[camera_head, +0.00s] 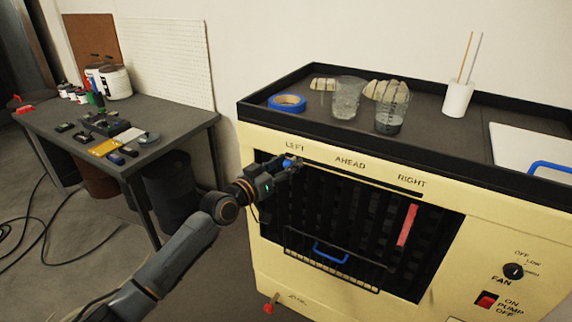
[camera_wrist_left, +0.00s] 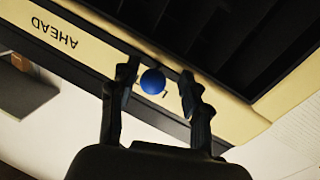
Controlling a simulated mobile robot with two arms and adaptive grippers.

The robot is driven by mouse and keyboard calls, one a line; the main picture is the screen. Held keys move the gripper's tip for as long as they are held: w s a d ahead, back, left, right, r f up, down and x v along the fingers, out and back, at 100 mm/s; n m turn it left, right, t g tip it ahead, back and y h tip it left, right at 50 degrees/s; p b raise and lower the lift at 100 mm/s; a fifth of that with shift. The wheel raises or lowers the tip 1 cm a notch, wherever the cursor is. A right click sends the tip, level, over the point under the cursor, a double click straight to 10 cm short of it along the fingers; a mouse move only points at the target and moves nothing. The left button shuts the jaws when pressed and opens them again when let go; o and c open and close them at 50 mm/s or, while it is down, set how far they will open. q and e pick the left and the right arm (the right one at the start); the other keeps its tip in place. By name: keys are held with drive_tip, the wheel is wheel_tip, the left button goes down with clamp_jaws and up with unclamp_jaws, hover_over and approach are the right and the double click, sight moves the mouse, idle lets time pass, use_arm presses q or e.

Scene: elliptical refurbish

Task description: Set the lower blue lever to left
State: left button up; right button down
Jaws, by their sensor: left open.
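The blue lever knob (camera_wrist_left: 152,81) is a round ball on the dark slot strip of the cream machine, between my open left fingertips in the left wrist view. I see no clear contact with either finger. In the head view the blue knob (camera_head: 288,162) shows at my left gripper (camera_head: 293,166), below the LEFT label (camera_head: 294,145) at the slot's left end. The AHEAD label (camera_head: 350,162) and RIGHT label (camera_head: 411,181) lie farther right. In the left wrist view my left gripper (camera_wrist_left: 155,92) is open around the knob.
The cream cabinet (camera_head: 262,264) has a dark louvre opening with a red vertical strip (camera_head: 407,226) and a blue handle (camera_head: 330,252) low down. Its black top tray holds blue tape (camera_head: 287,103), glasses and a white cup (camera_head: 457,99). A workbench (camera_head: 175,117) stands at left.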

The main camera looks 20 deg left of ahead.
use_arm(q)
drive_tip(key=shift+d, duration=0.1)
drive_tip(key=shift+s, duration=0.2)
drive_tip(key=v, duration=1.1)
drive_tip(key=shift+s+a, duration=0.25)
drive_tip(key=shift+a, duration=0.05)
